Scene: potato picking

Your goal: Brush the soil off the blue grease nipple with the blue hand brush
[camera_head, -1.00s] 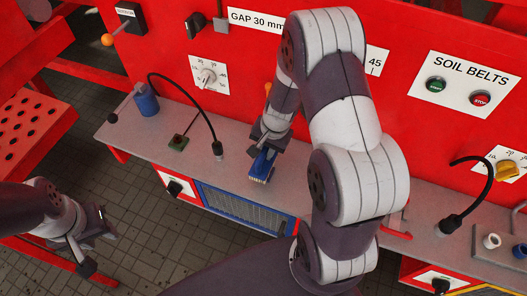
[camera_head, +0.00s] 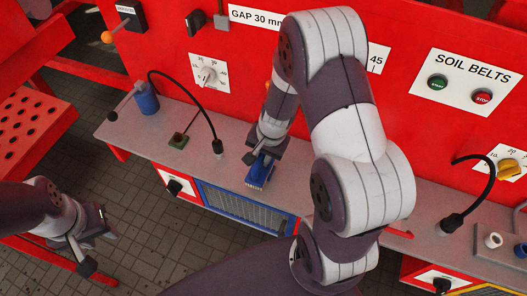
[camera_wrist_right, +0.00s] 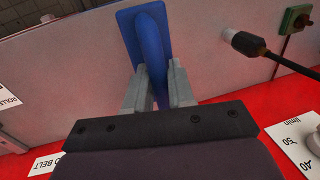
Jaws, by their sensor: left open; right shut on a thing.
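The blue hand brush (camera_head: 261,172) is held over the grey ledge in the head view, its pale bristles towards the ledge's front edge. My right gripper (camera_wrist_right: 157,88) is shut on its blue handle; the wide blue brush body (camera_wrist_right: 128,28) shows beyond the fingers in the right wrist view. I cannot tell whether the bristles touch the ledge. A blue fitting (camera_head: 519,248), likely the blue grease nipple, stands on a tan plate at the far right, partly cut off by the frame edge. Any soil on it is too small to tell. My left gripper (camera_head: 95,248) is open and empty at the lower left.
A white fitting (camera_head: 492,241) stands beside the blue one on the tan plate (camera_head: 490,257). Black flexible stalks (camera_head: 205,110) (camera_head: 480,185) rise from the ledge (camera_head: 130,130). A blue cylinder (camera_head: 147,98) and a green block (camera_head: 178,141) stand at the left. A red panel backs the ledge.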

